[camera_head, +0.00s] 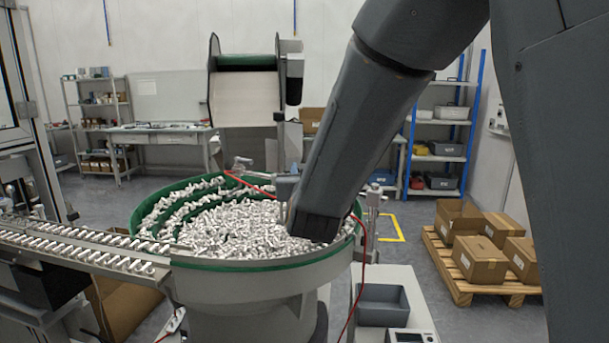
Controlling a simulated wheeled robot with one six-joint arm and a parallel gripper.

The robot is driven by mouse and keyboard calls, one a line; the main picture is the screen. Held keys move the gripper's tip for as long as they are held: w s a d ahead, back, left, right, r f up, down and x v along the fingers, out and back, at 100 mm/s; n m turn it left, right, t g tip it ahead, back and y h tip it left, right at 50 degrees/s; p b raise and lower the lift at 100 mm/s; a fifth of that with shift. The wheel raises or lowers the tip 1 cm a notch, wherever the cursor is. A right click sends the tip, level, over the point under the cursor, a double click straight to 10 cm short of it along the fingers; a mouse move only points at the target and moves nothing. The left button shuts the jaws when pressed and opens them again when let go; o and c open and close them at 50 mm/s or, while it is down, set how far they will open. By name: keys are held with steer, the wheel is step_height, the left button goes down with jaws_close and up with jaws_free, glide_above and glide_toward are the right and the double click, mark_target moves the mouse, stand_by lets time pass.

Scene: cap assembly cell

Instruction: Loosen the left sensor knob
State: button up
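A metal sensor clamp (241,164) with a small knob-like end stands at the back rim of the feeder bowl, left of my arm. A red cable runs from near it toward my arm. A second metal clamp (373,196) stands at the bowl's right rim, with another red cable beside it. Both are too small to tell how tight their knobs are. My arm reaches down over the right part of the bowl. My gripper is hidden behind its lower end, so its fingers and any contact do not show. A small grey piece sticks out left of that end.
The green-lined feeder bowl (265,266) is full of small metallic caps. A track (85,257) carries caps off to the left. A grey bin (384,305) stands at the lower right. Boxes on a pallet (480,285) and shelves are farther back.

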stand_by(0.4)
steer(key=o, duration=1)
steer(key=shift+o, duration=0.2)
steer(key=shift+s, duration=0.1)
steer(key=s+b, duration=0.1)
steer(key=s, duration=0.6)
steer(key=shift+s+b, duration=0.3)
steer(key=shift+b, duration=0.05)
steer(key=shift+s, duration=0.1)
